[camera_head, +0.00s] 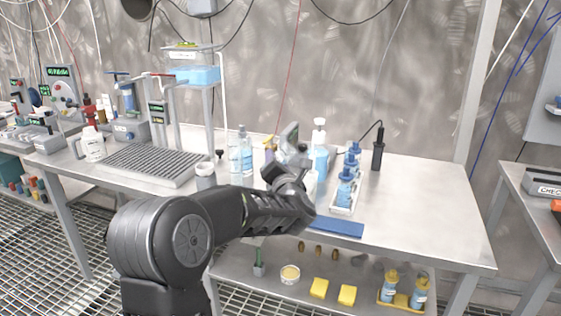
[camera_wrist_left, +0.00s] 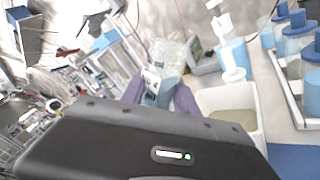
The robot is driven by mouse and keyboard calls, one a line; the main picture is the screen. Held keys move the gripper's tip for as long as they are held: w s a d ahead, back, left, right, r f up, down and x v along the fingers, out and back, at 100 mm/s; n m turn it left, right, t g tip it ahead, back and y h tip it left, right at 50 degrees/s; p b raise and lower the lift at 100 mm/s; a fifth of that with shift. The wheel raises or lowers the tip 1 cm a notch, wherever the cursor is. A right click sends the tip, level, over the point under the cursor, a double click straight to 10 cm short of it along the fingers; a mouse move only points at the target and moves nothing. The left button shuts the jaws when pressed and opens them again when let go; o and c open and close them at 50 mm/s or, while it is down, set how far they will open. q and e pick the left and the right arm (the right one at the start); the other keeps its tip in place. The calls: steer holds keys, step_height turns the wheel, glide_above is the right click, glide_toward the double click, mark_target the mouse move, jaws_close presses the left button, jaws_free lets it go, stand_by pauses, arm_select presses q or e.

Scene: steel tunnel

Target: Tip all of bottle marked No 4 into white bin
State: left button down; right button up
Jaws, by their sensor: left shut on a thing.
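My left gripper (camera_wrist_left: 160,95) is shut on a small bottle (camera_wrist_left: 157,86), pale blue-grey with a white label, in the left wrist view. The mark on the label is too small to read. I cannot tell how far the bottle is tilted. The white bin (camera_wrist_left: 254,100) stands just right of the gripper in that view, with something yellowish in its bottom. In the head view my left gripper (camera_head: 287,165) is over the bench and largely hides the bin and the held bottle. My right gripper is not in view.
Blue-capped bottles stand in a white tray (camera_head: 340,212) right of the gripper. A blue mat (camera_head: 336,228) lies at the bench's front edge. Clear bottles (camera_head: 241,155) stand left. The bench's right end is clear.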

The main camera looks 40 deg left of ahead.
arm_select(q)
steer(key=shift+m, duration=0.4)
steer(key=shift+s+a+f+m, duration=0.1)
steer(key=shift+f+m, duration=0.5)
steer(key=shift+m, duration=0.5)
steer(key=shift+f+m, duration=0.3)
steer(key=shift+m, duration=1)
steer(key=shift+f+m+p, duration=0.1)
steer(key=shift+m+p, duration=0.4)
steer(key=shift+m, duration=0.3)
steer(key=shift+f+m, duration=0.15)
steer(key=shift+m, duration=0.25)
